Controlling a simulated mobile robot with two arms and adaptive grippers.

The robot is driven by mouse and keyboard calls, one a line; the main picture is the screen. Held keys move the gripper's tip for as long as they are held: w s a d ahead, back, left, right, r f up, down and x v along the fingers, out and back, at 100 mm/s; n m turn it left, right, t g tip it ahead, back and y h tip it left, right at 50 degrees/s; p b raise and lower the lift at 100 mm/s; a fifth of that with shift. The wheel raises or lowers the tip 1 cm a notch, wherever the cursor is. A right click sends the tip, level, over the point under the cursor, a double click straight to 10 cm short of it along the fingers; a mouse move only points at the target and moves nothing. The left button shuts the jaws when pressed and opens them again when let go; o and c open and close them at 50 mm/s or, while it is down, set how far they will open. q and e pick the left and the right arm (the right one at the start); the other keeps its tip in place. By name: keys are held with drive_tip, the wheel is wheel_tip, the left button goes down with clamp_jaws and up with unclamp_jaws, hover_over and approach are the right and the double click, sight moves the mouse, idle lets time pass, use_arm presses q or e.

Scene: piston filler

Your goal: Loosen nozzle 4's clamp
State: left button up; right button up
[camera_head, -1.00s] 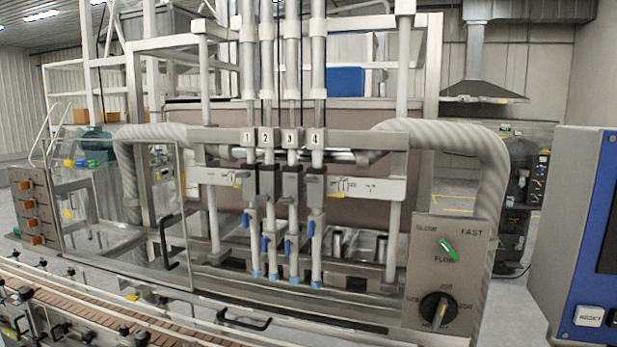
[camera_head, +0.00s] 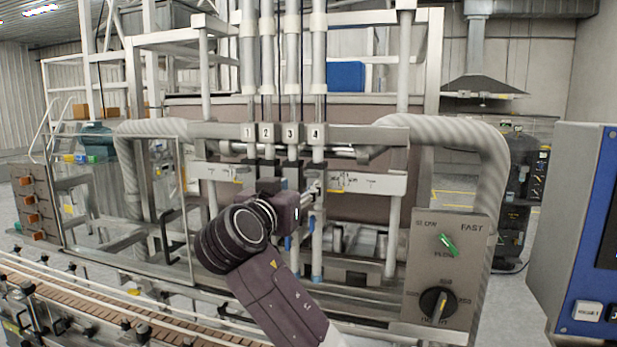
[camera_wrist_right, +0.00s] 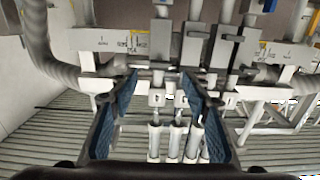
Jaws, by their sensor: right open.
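Nozzle 4 (camera_head: 319,75) is the rightmost of the row of vertical filler tubes, under the plate marked 4 (camera_head: 316,132). In the right wrist view, which looks upside down, the nozzle 4 clamp (camera_wrist_right: 161,42) is the leftmost grey block. My right gripper (camera_head: 312,190) is raised in front of the clamps, near nozzle 4. In the wrist view its blue-padded fingers (camera_wrist_right: 160,76) are spread with nothing held between them, and the block appears beyond their tips. My left gripper is out of view.
Clamps of the neighbouring nozzles (camera_wrist_right: 190,45) stand close beside it. A control panel (camera_head: 470,270) with a green switch and black dial is right of the nozzles. A conveyor (camera_head: 90,307) and rails run along the front. A blue-edged cabinet (camera_head: 575,220) stands far right.

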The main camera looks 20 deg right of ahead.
sight(311, 175)
drive_tip(key=p+x, duration=0.1)
drive_tip(key=x, duration=0.1)
drive_tip(key=p+x, duration=0.2)
drive_tip(key=r+p+x, duration=0.1)
drive_tip(key=x, duration=0.2)
drive_tip(key=shift+w+d+f+p, duration=0.1)
drive_tip(key=shift+w+d+p, duration=0.15)
drive_tip(key=shift+w+p, duration=0.1)
drive_tip(key=c, duration=1.1)
